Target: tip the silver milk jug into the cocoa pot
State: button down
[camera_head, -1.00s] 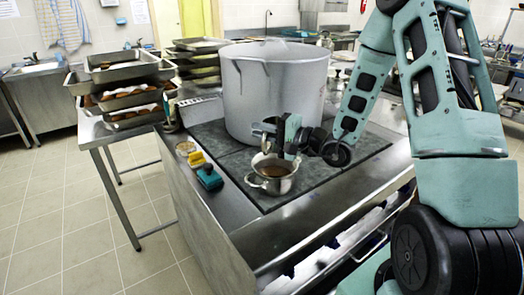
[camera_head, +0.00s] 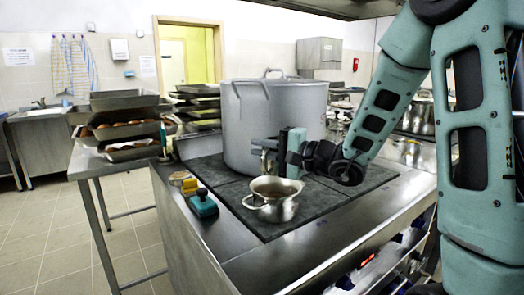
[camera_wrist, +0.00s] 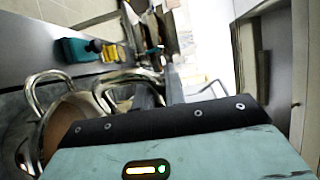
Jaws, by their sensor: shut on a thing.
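The cocoa pot (camera_head: 280,210) is a small silver pot with looped handles and brown contents. It stands upright on the dark hob near its front edge. My gripper (camera_head: 279,147) is above and just behind the pot, shut on the silver milk jug (camera_head: 267,158). The jug is small and mostly hidden by the gripper, so its tilt and contents are unclear. In the wrist view the brown cocoa (camera_wrist: 66,122) shows beside my gripper's body, which hides much of the pot.
A large lidded stockpot (camera_head: 245,120) stands right behind my gripper on the hob (camera_head: 225,185). Yellow and teal items (camera_head: 203,205) lie left of the cocoa pot. Stacked trays (camera_head: 125,130) stand on a side table at left. The floor at left is clear.

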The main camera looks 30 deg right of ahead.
jog(key=m+p, duration=0.3)
jog(key=p, duration=0.4)
jog(key=w+d+r+m+p, duration=0.1)
jog(key=m+p, duration=0.2)
jog(key=p, duration=0.3)
jog(key=d+r+m+g+p, duration=0.1)
jog(key=m+p, duration=0.2)
jog(key=p, duration=0.4)
jog(key=shift+w+d+r+p, duration=0.15)
jog(key=shift+w+r+p, duration=0.1)
jog(key=shift+w+p, duration=0.05)
jog(key=m+p, duration=0.1)
jog(key=p, duration=0.1)
jog(key=w+d+m+p, duration=0.1)
jog(key=m+p, duration=0.1)
jog(key=shift+w+d+f+g+y, duration=0.1)
jog(key=shift+d+f+g+y, duration=0.1)
jog(key=shift+d+g+y, duration=0.1)
jog(key=w+d+f+m+g+y+p, duration=0.1)
jog(key=w+d+f+m+p, duration=0.2)
jog(key=d+m, duration=0.3)
jog(key=shift+w+d+f+m+p, duration=0.15)
jog(key=shift+w+d+m+p, duration=0.25)
jog(key=shift+w+m+p, duration=0.9)
jog(key=shift+s+m+b, duration=0.4)
jog(key=shift+s+b, duration=0.05)
jog(key=shift+s, duration=0.1)
dwell(1.5)
